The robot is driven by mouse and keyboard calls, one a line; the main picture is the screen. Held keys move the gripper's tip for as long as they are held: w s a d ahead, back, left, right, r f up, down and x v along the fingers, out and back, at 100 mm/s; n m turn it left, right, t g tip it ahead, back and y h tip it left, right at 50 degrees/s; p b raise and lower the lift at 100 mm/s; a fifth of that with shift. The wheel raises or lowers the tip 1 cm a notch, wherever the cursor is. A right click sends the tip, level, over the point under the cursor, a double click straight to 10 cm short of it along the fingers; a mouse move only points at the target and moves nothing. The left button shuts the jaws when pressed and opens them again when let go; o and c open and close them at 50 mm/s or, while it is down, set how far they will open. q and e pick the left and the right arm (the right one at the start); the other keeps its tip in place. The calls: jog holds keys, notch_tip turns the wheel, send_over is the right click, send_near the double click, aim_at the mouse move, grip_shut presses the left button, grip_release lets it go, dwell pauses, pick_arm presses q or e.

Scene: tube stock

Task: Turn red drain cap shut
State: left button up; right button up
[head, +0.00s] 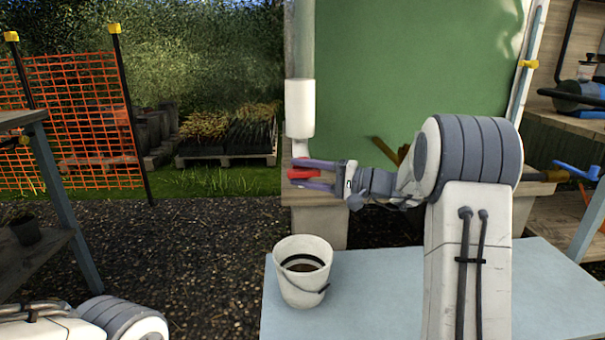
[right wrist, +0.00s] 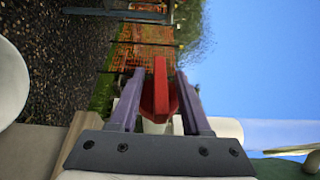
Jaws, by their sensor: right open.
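The red drain cap (head: 303,174) sits under the lower end of a white vertical pipe (head: 300,108), left of the green panel. My right gripper (head: 294,172) reaches it from the right, with one finger above and one below the cap in the head view. In the right wrist view the red cap (right wrist: 160,92) stands between the two open purple fingers (right wrist: 160,98). A gap shows on its left side; whether the right finger touches it I cannot tell. Part of my left arm shows at the bottom left, its gripper out of view.
A white bucket (head: 289,292) with dark contents stands on the light blue table (head: 380,300), below the pipe. A grey shelf (head: 62,190) is at the left, orange netting (head: 80,125) behind it. Gravel ground lies open between them.

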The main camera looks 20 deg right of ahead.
jog(key=p+v, duration=0.3)
jog(key=v, duration=0.7)
jog(key=shift+s+d, duration=0.15)
